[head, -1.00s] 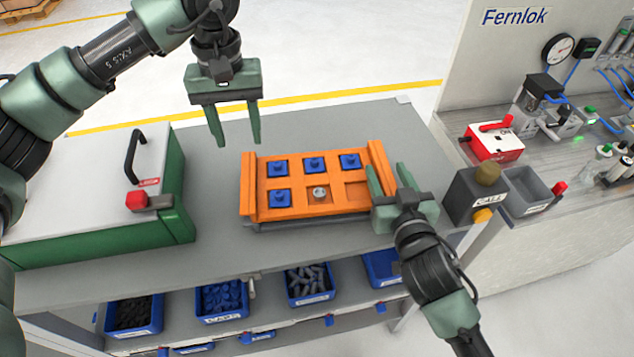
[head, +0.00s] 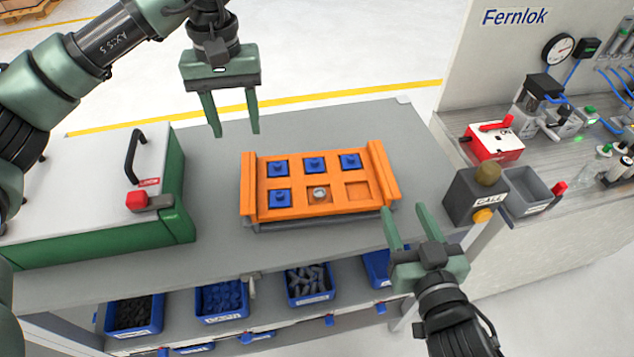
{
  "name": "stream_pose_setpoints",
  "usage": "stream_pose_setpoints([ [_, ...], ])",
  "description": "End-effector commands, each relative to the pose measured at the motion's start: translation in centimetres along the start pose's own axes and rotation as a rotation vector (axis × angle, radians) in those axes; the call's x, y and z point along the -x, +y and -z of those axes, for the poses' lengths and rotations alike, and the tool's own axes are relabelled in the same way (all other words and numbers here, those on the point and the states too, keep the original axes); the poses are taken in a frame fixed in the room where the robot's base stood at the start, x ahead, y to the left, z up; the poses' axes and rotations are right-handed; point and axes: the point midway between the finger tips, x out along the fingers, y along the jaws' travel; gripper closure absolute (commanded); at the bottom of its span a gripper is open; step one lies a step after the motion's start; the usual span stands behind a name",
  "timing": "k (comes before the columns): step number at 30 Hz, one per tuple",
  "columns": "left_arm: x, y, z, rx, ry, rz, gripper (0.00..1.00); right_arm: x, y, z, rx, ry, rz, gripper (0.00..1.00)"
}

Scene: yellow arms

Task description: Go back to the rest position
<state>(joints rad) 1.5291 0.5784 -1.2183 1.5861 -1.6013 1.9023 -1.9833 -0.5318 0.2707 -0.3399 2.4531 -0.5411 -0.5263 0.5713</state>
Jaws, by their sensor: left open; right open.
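My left gripper (head: 232,118) is open and empty, fingers pointing down, above the back of the grey workbench (head: 215,215). It is behind and left of the orange tray (head: 250,205). My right gripper (head: 404,227) is open and empty at the bench's front edge, just right of and in front of the tray, apart from it. The tray holds several blue square parts (head: 314,164) in its pockets. A small silvery round piece (head: 319,194) sits in the front middle pocket. The front right pocket (head: 356,191) is empty.
A green and white case (head: 95,190) with a black handle stands on the left. A grey box with a yellow button (head: 480,198) and a grey bin (head: 530,190) stand on the right. Blue bins (head: 222,300) line the shelf below. The back of the bench is clear.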

Motion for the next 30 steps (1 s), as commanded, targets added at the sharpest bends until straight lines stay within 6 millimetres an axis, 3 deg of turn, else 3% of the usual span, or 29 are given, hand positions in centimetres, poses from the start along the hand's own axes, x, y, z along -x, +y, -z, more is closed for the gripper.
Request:
stream_pose_setpoints([
  [20,0.3,0.0,0.0,0.0,0.0,0.0,0.51,0.6,0.0,0.3,0.001,0.0,0.0,0.51],
  [30,6.0,0.0,0.0,0.0,0.0,0.0,0.51,1.4,0.0,6.0,0.001,0.0,0.0,0.51],
])
